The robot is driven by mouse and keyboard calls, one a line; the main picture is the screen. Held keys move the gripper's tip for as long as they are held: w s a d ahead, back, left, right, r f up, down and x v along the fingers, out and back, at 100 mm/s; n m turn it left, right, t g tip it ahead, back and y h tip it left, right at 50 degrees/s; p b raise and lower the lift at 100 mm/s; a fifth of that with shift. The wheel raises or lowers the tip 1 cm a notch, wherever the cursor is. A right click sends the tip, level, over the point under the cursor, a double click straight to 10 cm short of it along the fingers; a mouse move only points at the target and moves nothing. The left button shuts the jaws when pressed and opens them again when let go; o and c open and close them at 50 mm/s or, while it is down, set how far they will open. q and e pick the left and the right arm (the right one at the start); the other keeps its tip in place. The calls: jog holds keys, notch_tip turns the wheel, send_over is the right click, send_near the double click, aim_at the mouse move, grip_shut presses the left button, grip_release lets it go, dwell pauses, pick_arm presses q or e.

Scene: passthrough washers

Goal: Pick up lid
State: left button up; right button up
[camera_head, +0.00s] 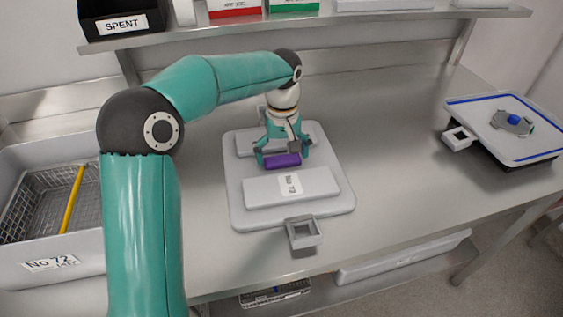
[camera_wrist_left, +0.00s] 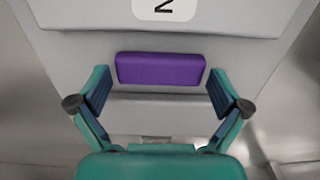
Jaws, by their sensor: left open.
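The lid (camera_head: 240,215) is a pale grey slab with rounded corners, lying flat on the steel bench. It has raised panels, a numbered white label and a purple grip bar at its middle (camera_head: 283,161). My left gripper (camera_head: 282,154) points down over the lid, its fingers apart at either end of the purple bar. In the left wrist view the purple bar (camera_wrist_left: 160,69) lies between the open fingertips, with a gap on each side. I cannot tell how far above the bar the fingertips are. My right gripper is not in view.
A grey bin (camera_head: 55,250) with a wire basket and yellow rod stands at the left. A tray (camera_head: 485,135) with blue edge lines sits at the right. A shelf (camera_head: 330,22) holding a black SPENT box (camera_head: 122,20) runs behind. Bench right of the lid is clear.

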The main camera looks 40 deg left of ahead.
pick_arm(q)
jog(key=shift+f, duration=0.75)
jog(key=c, duration=1.5)
jog(key=shift+o, duration=0.2)
jog(key=shift+r, duration=0.1)
jog(key=shift+r, duration=0.1)
